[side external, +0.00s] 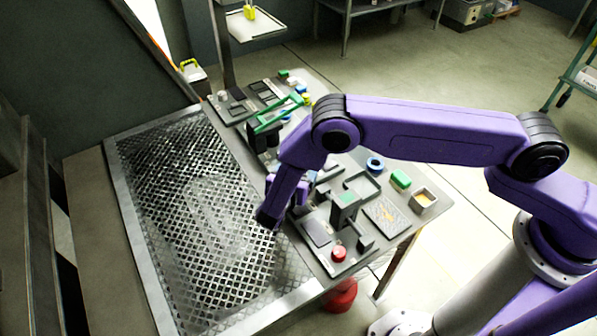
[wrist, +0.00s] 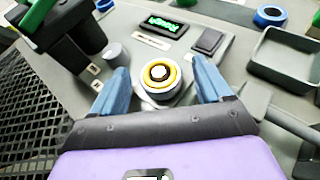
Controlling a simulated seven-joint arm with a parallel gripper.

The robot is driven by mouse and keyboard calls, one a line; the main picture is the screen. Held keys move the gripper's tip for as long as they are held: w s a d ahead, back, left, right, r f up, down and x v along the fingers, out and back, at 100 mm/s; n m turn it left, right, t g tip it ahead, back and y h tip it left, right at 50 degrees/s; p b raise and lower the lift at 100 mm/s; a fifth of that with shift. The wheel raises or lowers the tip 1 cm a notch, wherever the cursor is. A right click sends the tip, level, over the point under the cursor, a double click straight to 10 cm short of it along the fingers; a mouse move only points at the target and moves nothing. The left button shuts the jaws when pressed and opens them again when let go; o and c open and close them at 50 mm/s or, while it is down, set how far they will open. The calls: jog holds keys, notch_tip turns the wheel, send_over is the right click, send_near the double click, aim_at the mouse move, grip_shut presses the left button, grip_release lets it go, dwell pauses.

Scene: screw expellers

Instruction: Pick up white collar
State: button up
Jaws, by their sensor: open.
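In the wrist view a round piece with a white outer rim, which looks like the white collar (wrist: 157,97), stands on a grey panel. A yellow ring and a pale centre show inside its rim. My gripper (wrist: 161,78) is open, with one blue finger to the left of the collar and one to the right. Gaps show on both sides, and I cannot tell how far down the fingers reach. In the side external view my gripper (side external: 268,217) is low over the bench near the grating's edge, and the collar cannot be made out there.
A green-lit display (wrist: 164,25) and a dark pad (wrist: 209,41) lie beyond the collar. A black post (wrist: 77,30) and a grey knob (wrist: 114,53) stand left. A grey tray (wrist: 258,58) and blue ring (wrist: 270,14) are right.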

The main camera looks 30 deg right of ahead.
jog(key=c, duration=1.3)
jog(key=shift+r, duration=0.15)
